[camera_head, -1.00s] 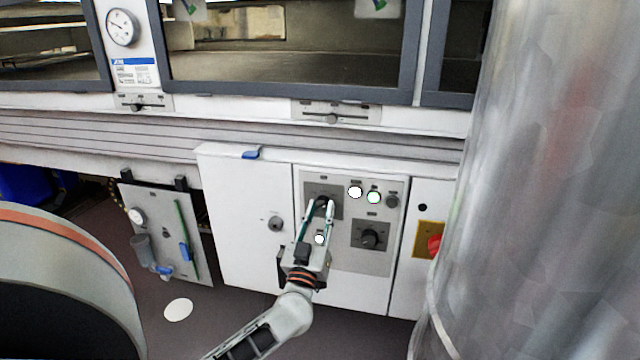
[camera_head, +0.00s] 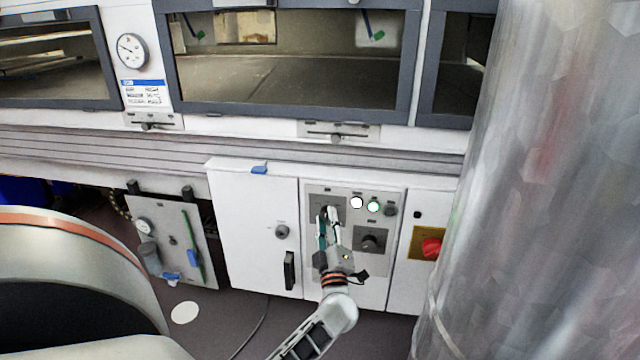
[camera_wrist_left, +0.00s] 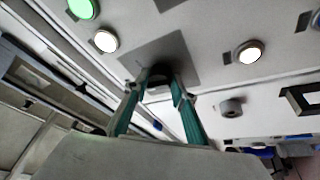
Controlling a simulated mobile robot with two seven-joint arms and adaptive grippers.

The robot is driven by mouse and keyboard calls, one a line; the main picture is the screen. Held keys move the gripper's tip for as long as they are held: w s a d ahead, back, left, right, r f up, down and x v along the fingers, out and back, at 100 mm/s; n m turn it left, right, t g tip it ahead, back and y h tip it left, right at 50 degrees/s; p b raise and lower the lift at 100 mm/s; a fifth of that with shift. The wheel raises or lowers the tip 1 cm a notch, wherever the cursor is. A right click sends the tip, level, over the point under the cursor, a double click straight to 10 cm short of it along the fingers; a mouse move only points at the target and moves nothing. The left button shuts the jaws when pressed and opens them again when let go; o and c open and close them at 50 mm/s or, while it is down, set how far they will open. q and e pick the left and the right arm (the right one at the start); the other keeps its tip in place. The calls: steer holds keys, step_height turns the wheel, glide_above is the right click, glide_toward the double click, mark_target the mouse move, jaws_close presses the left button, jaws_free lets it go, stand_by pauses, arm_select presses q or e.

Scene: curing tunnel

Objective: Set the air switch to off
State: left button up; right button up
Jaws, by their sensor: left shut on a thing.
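The grey control panel (camera_head: 345,270) is on the white cabinet front. Its upper-left dark rotary switch (camera_head: 326,212) sits on a dark square plate, mostly hidden by my fingers. My left gripper (camera_head: 328,212) reaches up to it and is shut on its knob. In the left wrist view, the two green-padded fingers (camera_wrist_left: 158,88) close around the dark knob (camera_wrist_left: 158,77). A second black rotary switch (camera_head: 370,242) sits lower right, untouched. The labels are too small to read, so I cannot tell which is named air. My right gripper is not in view.
A white lamp (camera_head: 357,203) and a green lamp (camera_head: 373,206) are lit beside the held switch. A red knob (camera_head: 432,246) on a yellow plate is to the right. A large metal cylinder (camera_head: 540,180) blocks the right side. A door handle (camera_head: 289,270) is left of my gripper.

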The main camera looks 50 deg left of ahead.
arm_select(q)
steer(key=shift+w+d+r+n+g+h+p, duration=0.1)
steer(key=shift+n+g+h+p, duration=0.35)
steer(key=shift+n+p, duration=0.95)
steer(key=shift+s+r+n+g+h+p, duration=0.15)
steer(key=shift+n+g+p, duration=0.5)
steer(key=shift+n, duration=1.5)
steer(key=shift+w+d+r+n+g+h+p, duration=0.25)
steer(key=shift+n+g+p, duration=0.5)
steer(key=shift+n, duration=1)
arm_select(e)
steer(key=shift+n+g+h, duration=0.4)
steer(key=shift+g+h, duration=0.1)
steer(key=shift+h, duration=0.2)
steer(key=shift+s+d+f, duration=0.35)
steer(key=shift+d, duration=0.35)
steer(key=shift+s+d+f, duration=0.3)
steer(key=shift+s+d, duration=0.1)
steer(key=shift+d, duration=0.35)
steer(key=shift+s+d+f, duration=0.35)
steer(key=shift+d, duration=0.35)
arm_select(q)
steer(key=shift+s+a+f, duration=0.1)
steer(key=shift+a+f, duration=0.1)
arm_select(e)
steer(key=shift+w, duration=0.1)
